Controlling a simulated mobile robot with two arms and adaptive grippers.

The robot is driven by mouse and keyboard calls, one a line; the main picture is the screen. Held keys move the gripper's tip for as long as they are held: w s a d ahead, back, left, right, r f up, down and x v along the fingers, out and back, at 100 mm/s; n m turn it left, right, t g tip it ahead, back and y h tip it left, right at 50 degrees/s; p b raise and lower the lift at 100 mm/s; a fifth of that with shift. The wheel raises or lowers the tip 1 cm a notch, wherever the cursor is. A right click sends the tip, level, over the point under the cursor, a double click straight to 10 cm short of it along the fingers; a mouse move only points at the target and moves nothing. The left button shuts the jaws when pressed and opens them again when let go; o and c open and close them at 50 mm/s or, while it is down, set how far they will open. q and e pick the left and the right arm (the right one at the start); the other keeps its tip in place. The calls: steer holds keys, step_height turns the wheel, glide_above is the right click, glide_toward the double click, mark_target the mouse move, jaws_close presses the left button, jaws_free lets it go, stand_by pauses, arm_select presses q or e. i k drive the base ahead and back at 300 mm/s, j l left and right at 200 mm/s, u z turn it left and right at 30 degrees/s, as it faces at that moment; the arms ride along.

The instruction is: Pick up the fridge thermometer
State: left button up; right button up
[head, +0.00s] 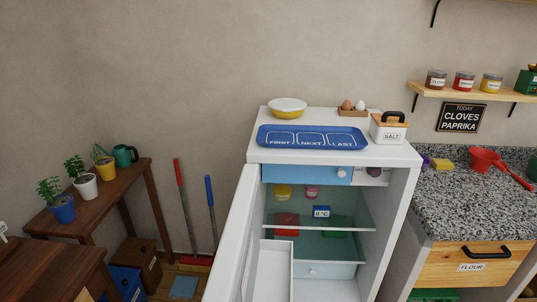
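The fridge thermometer (321,212) looks like a small blue block with a white display. It is inside the open white fridge (408,185), near the front of the glass shelf (350,222). The fridge door (236,235) stands open to the left. Neither of my grippers shows in the head view.
A red box (287,222) sits left of the thermometer, and a green item (334,233) shows below it. A yellow tub (282,192) and a pink tub (312,192) are behind. A blue tray (312,145) and salt box (388,135) stand on the fridge top.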

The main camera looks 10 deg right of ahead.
mark_target(319, 211)
steer(key=i+l+u, duration=0.1)
steer(key=l+u, duration=0.6)
steer(key=l+z, duration=0.1)
steer(key=l, duration=0.3)
steer(key=i+l+z, duration=0.1)
steer(key=l, duration=0.3)
steer(key=i+l+z, duration=0.1)
steer(key=l, duration=0.3)
steer(key=i, duration=0.05)
